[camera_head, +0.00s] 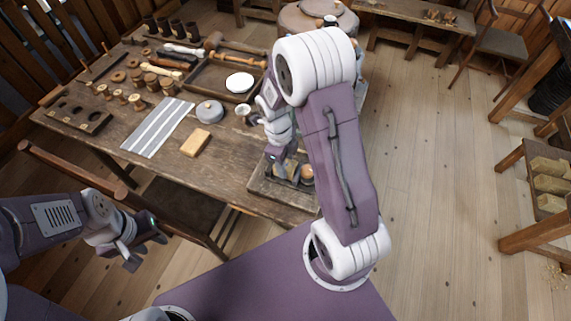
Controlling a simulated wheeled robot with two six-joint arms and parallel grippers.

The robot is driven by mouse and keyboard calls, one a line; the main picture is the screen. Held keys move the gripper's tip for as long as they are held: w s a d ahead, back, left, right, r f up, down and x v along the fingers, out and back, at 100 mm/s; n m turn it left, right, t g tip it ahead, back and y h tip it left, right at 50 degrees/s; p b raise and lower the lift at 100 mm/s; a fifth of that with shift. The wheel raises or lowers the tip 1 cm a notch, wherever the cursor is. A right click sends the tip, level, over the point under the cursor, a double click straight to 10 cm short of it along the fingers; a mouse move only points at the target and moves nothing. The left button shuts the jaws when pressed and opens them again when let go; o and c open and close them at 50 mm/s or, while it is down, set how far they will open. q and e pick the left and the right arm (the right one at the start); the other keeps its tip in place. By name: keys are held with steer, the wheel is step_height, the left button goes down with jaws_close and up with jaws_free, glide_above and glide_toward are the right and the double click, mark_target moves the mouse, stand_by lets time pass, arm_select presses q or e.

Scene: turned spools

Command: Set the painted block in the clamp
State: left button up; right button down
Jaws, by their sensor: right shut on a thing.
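My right gripper (283,167) is over the wooden tray (262,187) at the table's near right corner. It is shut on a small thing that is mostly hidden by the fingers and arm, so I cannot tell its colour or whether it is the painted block. A round wooden piece (307,173) shows in the tray just right of the gripper. I cannot make out the clamp for certain. My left gripper (145,248) is open and empty, off the table's near side above a wooden chair.
The workbench (225,160) holds a tan block (195,143), a striped cloth (158,127), a grey lidded pot (210,111), a white cup (243,110) and a tray with a white disc (239,82). Several spools and tools lie at the left. Floor (440,150) at right is clear.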

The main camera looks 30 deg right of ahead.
steer(key=shift+f, duration=0.1)
steer(key=c, duration=0.8)
jaws_free()
steer(key=shift+w+r, duration=0.1)
steer(key=shift+r, duration=0.3)
step_height(320, 180, up, 12)
steer(key=w+a+f+p, duration=0.1)
steer(key=p, duration=0.1)
steer(key=s+a+f+n, duration=0.1)
steer(key=s+n, duration=0.2)
steer(key=n, duration=0.6)
steer(key=s+a+f+n+t, duration=0.1)
steer(key=s+n, duration=0.2)
steer(key=n, duration=0.6)
steer(key=s+a+f+n+t+y, duration=0.1)
steer(key=s+a+n, duration=0.1)
steer(key=n, duration=0.7)
steer(key=shift+s+f+n, duration=0.25)
steer(key=shift+s+n, duration=0.05)
steer(key=shift+s, duration=0.5)
